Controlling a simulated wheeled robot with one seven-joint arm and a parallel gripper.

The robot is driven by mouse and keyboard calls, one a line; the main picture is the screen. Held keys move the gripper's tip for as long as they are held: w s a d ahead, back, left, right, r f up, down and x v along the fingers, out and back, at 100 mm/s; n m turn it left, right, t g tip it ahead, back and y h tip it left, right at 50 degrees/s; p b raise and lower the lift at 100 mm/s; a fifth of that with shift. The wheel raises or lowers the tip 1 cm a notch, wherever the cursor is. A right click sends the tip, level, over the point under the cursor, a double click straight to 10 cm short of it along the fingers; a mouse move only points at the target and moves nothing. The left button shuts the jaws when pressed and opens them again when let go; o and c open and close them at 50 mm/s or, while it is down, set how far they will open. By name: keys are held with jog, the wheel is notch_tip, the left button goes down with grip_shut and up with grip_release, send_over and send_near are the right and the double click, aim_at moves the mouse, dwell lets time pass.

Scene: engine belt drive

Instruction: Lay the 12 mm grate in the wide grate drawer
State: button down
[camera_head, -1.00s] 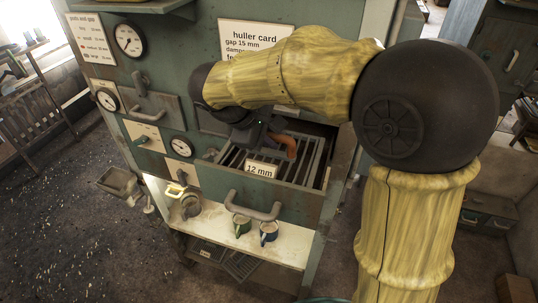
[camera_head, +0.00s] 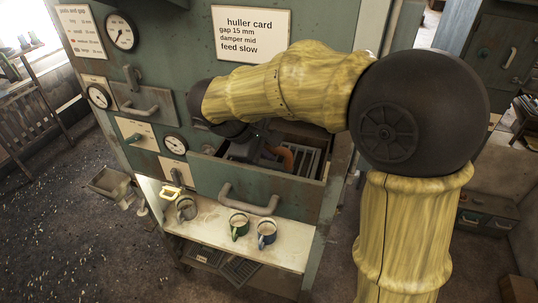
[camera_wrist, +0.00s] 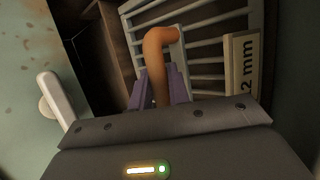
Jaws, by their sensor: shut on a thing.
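The 12 mm grate (camera_head: 308,163) is a slatted metal grate with an orange curved handle (camera_head: 283,154). It is down inside the open wide drawer (camera_head: 302,196), below the top of its front wall. In the wrist view the grate's bars (camera_wrist: 205,52) and its tag (camera_wrist: 243,72), reading "2 mm" with the start cut off, lie beyond my fingers. My gripper (camera_wrist: 158,92) is shut on the orange handle, one purple-grey finger on each side. In the head view my gripper (camera_head: 264,150) is partly hidden by my wrist. Whether the grate touches the drawer floor I cannot tell.
The huller card (camera_head: 250,33) is on the green machine above my arm. A bar handle (camera_head: 250,203) is on the drawer front.

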dwell(0.3)
jog(key=shift+f, duration=0.15)
jog(key=c, duration=1.3)
grip_release()
jog(key=b+v, duration=0.2)
jog(key=v, duration=1)
